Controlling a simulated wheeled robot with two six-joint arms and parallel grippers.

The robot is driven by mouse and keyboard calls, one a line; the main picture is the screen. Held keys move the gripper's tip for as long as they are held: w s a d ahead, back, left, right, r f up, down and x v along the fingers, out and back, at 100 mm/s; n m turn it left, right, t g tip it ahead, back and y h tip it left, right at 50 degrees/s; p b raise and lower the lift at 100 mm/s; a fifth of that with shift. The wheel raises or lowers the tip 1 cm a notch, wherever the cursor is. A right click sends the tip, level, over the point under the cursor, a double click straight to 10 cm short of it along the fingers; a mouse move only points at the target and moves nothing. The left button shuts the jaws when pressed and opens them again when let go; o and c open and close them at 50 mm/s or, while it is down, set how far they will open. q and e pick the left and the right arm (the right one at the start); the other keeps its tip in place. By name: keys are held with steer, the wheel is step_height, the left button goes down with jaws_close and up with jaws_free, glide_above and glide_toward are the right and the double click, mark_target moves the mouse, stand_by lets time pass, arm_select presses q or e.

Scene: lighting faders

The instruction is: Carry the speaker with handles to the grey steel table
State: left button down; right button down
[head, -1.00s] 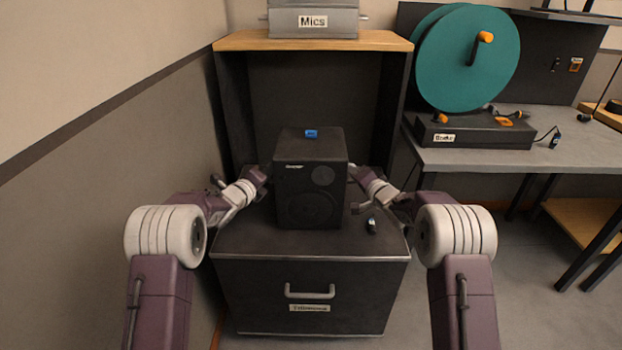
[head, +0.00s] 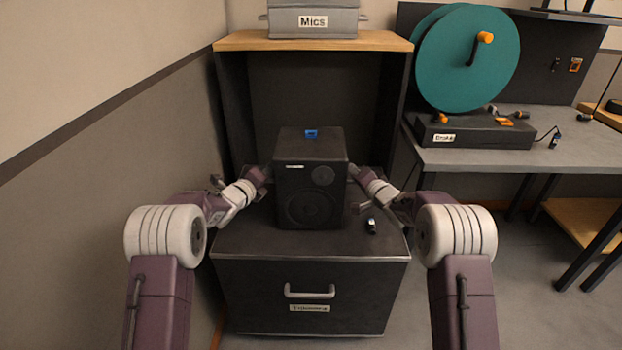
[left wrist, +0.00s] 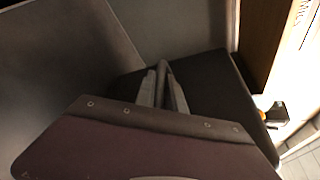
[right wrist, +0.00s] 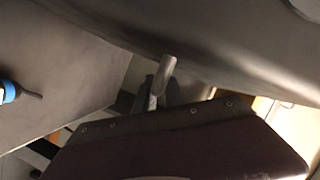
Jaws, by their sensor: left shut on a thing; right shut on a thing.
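The black speaker (head: 310,180) stands upright on the black drawer cabinet (head: 240,240), with a small blue item (head: 311,134) on its top. My left gripper (head: 268,174) is at the speaker's left side; in the left wrist view its fingers (left wrist: 163,85) are shut on a side handle. My right gripper (head: 354,174) is at the right side; in the right wrist view its fingers (right wrist: 160,90) are shut on the other handle (right wrist: 166,68). The speaker partly hides both grippers in the head view. The grey table (head: 590,152) stands at the right. I cannot tell whether the speaker touches the cabinet top.
A wooden-topped shelf (head: 235,40) with a grey Mics case (head: 312,22) stands behind. A teal reel on a black base (head: 470,135) occupies the table's left part. A small dark item (head: 371,225) lies on the cabinet. A wall is close at left.

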arm_select(q)
steer(key=shift+a+f, duration=0.1)
steer(key=shift+a, duration=0.05)
arm_select(e)
steer(key=shift+d, duration=0.15)
